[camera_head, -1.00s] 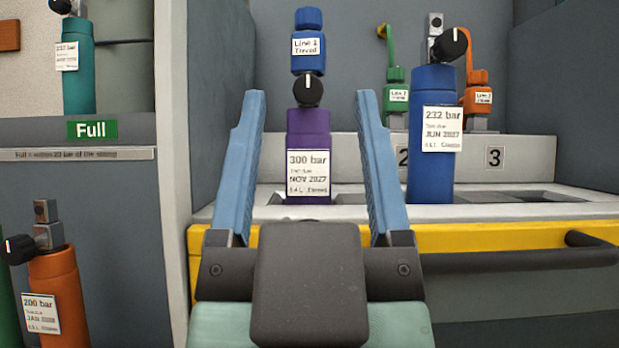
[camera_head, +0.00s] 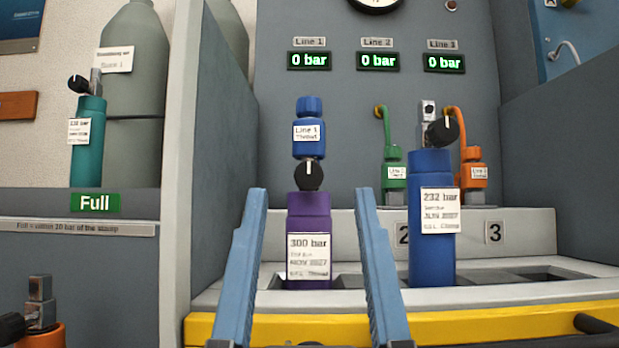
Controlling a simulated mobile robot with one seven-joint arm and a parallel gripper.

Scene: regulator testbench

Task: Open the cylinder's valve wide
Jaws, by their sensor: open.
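A purple cylinder (camera_head: 308,213) labelled 300 bar, NOV 2027, stands upright in the bench's left slot. Its black valve knob (camera_head: 308,175) with a white mark faces me, the mark pointing up. A blue Line 1 connector (camera_head: 308,135) sits on top of it. A blue cylinder (camera_head: 430,262) labelled 232 bar stands to the right, with a black knob (camera_head: 442,130) on its valve. My gripper (camera_head: 308,195) is open and empty. Its two blue fingers appear on either side of the purple cylinder, in front of it; I cannot tell the distance. The gripper's base is below the frame.
Displays for Line 1 (camera_head: 309,60), Line 2 (camera_head: 378,60) and Line 3 (camera_head: 444,63) each read 0 bar. Green (camera_head: 394,172) and orange (camera_head: 473,170) connectors stand behind the blue cylinder. A left partition (camera_head: 220,150) separates the shelf with a teal cylinder (camera_head: 88,160).

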